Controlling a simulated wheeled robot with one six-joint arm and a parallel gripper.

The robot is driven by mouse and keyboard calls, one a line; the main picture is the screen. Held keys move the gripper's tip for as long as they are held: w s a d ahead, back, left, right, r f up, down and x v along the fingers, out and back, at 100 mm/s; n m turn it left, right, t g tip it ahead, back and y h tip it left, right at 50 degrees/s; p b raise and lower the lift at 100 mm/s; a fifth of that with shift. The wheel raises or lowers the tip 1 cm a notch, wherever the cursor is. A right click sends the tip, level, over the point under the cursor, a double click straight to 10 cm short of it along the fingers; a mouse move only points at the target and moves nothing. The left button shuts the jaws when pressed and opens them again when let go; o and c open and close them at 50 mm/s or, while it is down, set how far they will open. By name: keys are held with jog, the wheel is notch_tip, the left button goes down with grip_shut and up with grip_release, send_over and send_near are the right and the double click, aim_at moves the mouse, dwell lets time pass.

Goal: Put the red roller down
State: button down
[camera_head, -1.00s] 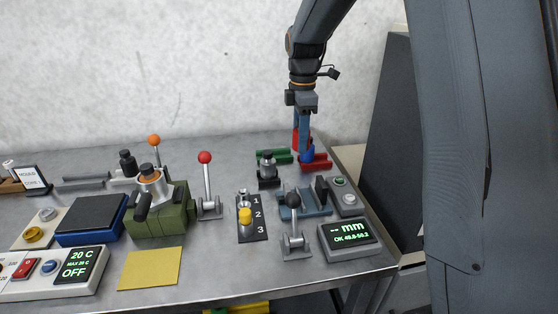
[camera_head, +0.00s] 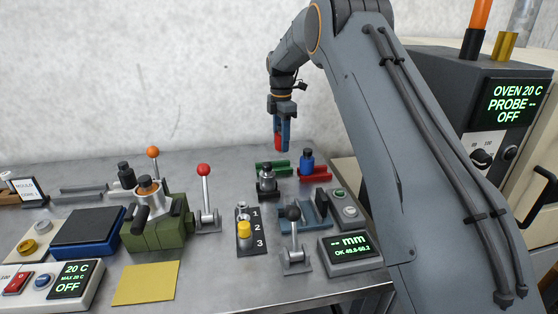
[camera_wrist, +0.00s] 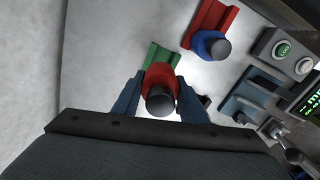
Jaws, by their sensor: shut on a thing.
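The red roller (camera_wrist: 160,76) with a dark end knob is held between the two blue fingers of my gripper (camera_wrist: 158,86) in the wrist view. In the head view my gripper (camera_head: 282,137) hangs upright over the back of the table, with the red roller (camera_head: 278,143) showing between its fingers. A green cradle (camera_head: 272,169) lies empty just in front of and below it; it also shows in the wrist view (camera_wrist: 157,57), partly hidden by the roller. A blue roller (camera_head: 307,162) stands at the red cradle (camera_head: 314,174), to the right.
A clamp with a dark knob (camera_head: 267,183) stands just in front of the green cradle. A blue fixture (camera_head: 318,212), a button box (camera_head: 345,207) and a gauge display (camera_head: 350,251) are nearer. The wall is close behind. An oven (camera_head: 503,120) stands at right.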

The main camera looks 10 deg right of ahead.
jog(key=shift+f+p, duration=0.9)
jog(key=shift+f, duration=2.4)
jog(key=shift+f, duration=0.1)
jog(key=c, duration=1.1)
grip_release()
jog(key=shift+f, duration=0.1)
notch_tip(320, 180, up, 12)
jog(key=b, duration=0.3)
jog(key=shift+b, duration=0.4)
jog(key=shift+r, duration=0.2)
